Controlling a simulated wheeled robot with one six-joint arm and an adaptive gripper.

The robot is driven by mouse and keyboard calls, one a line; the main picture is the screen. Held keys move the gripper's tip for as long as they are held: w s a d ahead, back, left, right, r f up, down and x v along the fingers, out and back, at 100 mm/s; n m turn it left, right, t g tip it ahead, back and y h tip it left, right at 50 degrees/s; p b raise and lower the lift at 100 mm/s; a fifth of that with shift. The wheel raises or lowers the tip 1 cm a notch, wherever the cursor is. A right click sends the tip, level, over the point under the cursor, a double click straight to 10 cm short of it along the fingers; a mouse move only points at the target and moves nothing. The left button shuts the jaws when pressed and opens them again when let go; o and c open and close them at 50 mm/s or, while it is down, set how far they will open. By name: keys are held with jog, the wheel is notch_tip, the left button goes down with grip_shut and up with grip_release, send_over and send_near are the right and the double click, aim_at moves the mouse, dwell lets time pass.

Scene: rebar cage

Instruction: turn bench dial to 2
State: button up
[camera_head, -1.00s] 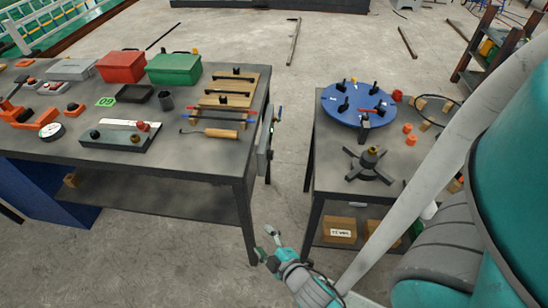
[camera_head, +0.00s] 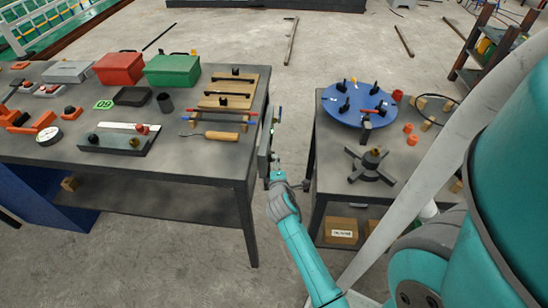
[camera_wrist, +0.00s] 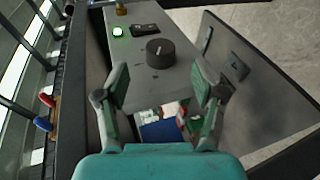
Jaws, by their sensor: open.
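The bench dial (camera_wrist: 160,53) is a round black knob with a short white mark, on the face of a grey box (camera_wrist: 185,80). No numbers are readable around it. In the head view, the grey box (camera_head: 264,148) is fixed to the right end of the left bench. My gripper (camera_wrist: 160,88) is open and empty in the wrist view, its two fingers apart on either side below the dial, not visibly touching it. In the head view, my gripper (camera_head: 277,168) is beside the box, in the gap between the benches; its fingers are small there.
A lit green-white lamp (camera_wrist: 118,32) and a small black plate (camera_wrist: 145,30) are on the box near the dial. The left bench (camera_head: 205,170) carries boxes and tools. The right bench (camera_head: 335,165) holds a blue disc (camera_head: 357,92) and a dark four-armed fixture (camera_head: 369,165).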

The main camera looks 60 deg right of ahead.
jog(key=x, duration=0.7)
jog(key=shift+w+d+f, duration=0.15)
jog(key=shift+w, duration=0.05)
jog(key=c, duration=1.1)
jog(key=shift+d+y, duration=0.1)
jog(key=shift+y, duration=0.2)
jog(key=shift+c, duration=0.2)
jog(key=shift+g+y, duration=0.7)
jog(key=shift+y, duration=0.4)
jog(key=o, duration=1.1)
jog(key=shift+o, duration=0.2)
